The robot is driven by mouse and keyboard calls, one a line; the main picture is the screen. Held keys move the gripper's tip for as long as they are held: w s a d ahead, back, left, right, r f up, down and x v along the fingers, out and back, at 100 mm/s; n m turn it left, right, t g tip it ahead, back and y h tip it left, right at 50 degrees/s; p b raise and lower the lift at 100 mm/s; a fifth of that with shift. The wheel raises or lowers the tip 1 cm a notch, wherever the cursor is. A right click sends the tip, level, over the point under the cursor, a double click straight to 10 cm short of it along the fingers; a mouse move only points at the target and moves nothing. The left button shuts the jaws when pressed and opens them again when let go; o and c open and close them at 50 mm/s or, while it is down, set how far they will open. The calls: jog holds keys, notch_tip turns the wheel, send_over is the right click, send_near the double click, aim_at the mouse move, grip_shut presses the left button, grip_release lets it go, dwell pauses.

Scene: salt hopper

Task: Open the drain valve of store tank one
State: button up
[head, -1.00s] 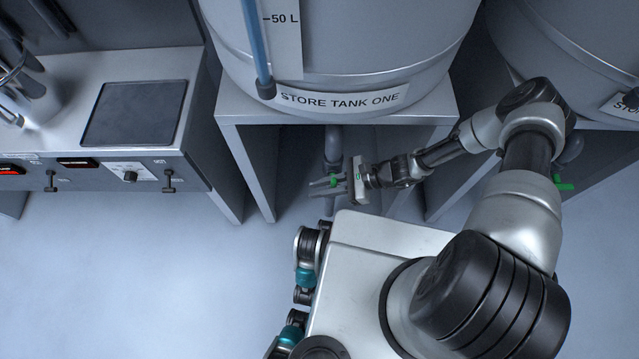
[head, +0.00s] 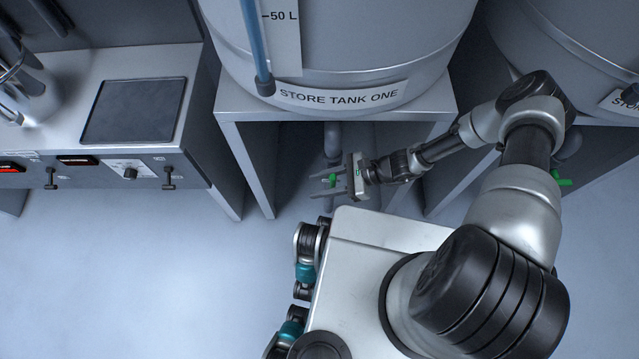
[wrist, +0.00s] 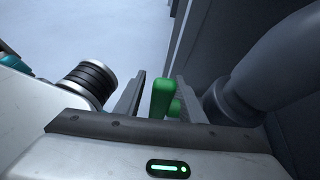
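Store tank one (head: 345,45) is a large grey tank with a printed label, standing on a grey stand. Its drain pipe (head: 333,139) comes down beneath it. The green drain valve handle (head: 332,181) sits on that pipe below the tank. My gripper (head: 325,184) reaches in from the right, with its fingers apart and the green handle between them. In the wrist view the green handle (wrist: 161,98) stands between the two fingers, with a gap to the left finger; contact with the right finger cannot be told.
A second tank (head: 575,45) on the right has its own green valve handle (head: 562,179). A bench (head: 60,110) with a dark plate and controls stands at left. The stand's leg (head: 248,170) is left of my gripper. The floor at lower left is clear.

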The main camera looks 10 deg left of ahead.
jog(key=p+v, duration=0.1)
jog(key=v, duration=1)
jog(key=shift+d+r, duration=0.2)
jog(key=shift+d, duration=0.15)
